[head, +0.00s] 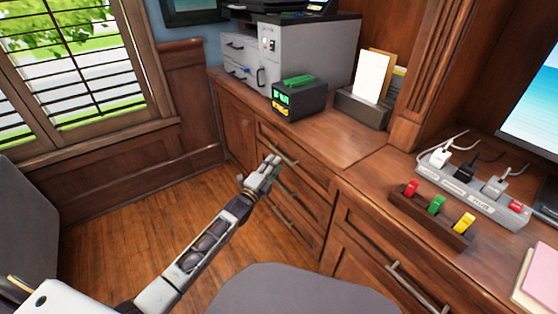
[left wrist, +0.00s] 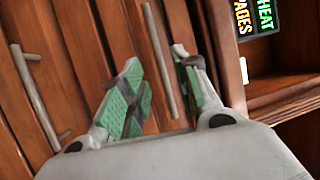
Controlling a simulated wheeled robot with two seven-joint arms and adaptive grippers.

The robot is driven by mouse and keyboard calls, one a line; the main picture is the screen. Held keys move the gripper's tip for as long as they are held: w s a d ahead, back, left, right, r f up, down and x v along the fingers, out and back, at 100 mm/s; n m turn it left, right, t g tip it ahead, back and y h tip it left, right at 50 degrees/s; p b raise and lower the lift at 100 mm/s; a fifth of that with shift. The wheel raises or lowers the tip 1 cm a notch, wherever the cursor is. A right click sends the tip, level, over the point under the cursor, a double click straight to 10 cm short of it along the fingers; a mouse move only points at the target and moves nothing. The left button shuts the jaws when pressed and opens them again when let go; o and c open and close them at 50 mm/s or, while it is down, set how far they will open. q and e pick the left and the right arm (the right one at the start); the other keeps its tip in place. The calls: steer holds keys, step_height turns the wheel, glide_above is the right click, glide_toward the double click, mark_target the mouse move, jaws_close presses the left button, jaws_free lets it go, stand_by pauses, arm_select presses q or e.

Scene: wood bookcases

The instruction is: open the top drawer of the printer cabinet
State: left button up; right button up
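The printer cabinet is the brown wooden unit along the wall, with a column of drawers at its middle. Its top drawer (head: 312,178) looks shut, and its metal bar handle (head: 284,153) shows just above my left gripper (head: 270,167). In the left wrist view, my left gripper (left wrist: 160,95) is open, with green pads on its fingers. A bar handle (left wrist: 157,55) shows between the two fingers. I cannot tell whether the fingers reach around it or touch it. A second handle (left wrist: 40,100) lies to the left. My right gripper is not in view.
A grey printer (head: 290,55) and a black display box (head: 299,98) stand on the cabinet top. A power strip (head: 475,190) and coloured blocks (head: 436,206) lie to the right. A grey chair (head: 285,290) is at the bottom. Wooden floor (head: 130,225) is free at the left.

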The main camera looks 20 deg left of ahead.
arm_select(q)
steer(key=b+x, duration=0.1)
steer(key=x, duration=0.3)
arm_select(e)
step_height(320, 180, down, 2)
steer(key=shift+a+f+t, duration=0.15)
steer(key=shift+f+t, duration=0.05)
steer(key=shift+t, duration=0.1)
arm_select(q)
steer(key=shift+c, duration=0.5)
jaws_close()
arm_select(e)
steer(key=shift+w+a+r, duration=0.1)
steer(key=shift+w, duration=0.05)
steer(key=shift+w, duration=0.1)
